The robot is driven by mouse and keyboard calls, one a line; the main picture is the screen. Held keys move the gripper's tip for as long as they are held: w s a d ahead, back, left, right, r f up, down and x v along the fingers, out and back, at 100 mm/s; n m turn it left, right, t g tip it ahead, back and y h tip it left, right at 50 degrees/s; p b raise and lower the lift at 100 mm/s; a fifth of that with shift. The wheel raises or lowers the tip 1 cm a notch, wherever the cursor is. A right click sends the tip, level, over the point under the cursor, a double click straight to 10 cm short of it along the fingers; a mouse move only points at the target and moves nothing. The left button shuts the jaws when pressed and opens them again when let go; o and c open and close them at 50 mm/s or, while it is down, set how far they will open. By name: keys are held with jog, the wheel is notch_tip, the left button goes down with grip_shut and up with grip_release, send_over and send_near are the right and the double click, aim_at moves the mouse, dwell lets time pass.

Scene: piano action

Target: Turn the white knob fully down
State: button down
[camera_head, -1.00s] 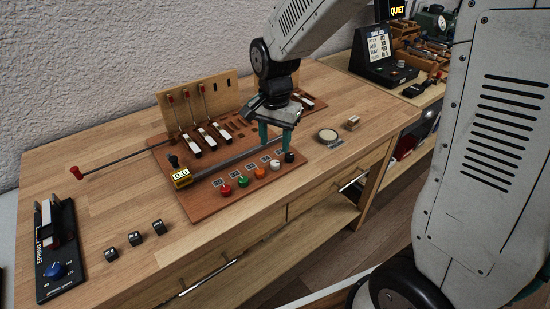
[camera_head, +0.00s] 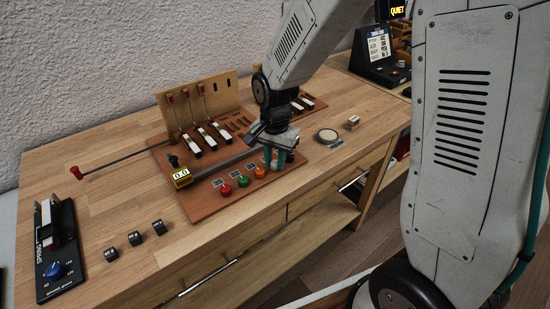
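A row of coloured knobs runs along the front of the brown wooden board (camera_head: 205,208). The red knob (camera_head: 226,190), green knob (camera_head: 242,181) and orange knob (camera_head: 260,172) show clearly. The white knob's place, just right of the orange one, is covered by my gripper (camera_head: 277,163), so I cannot see how the knob is turned. My gripper points down with its teal fingers low over that spot. Its fingers look close together from this angle, and I cannot tell whether they touch or hold the white knob. The black knob at the row's right end is hidden too.
Behind the knobs stand levers with red tips (camera_head: 186,92) and a display reading 0.0 (camera_head: 181,177). A round pale disc (camera_head: 327,136) lies to the right. A spring gauge panel (camera_head: 58,265) and several small black pieces (camera_head: 135,238) lie left; bare tabletop lies between.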

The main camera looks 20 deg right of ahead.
jog(key=shift+n, duration=0.3)
jog(key=n, duration=1.2)
jog(key=shift+n, duration=0.3)
jog(key=n, duration=1.2)
jog(key=shift+n, duration=0.4)
jog(key=c, duration=2.2)
grip_release()
jog(key=c, duration=2.2)
grip_release()
jog(key=c, duration=1.2)
grip_release()
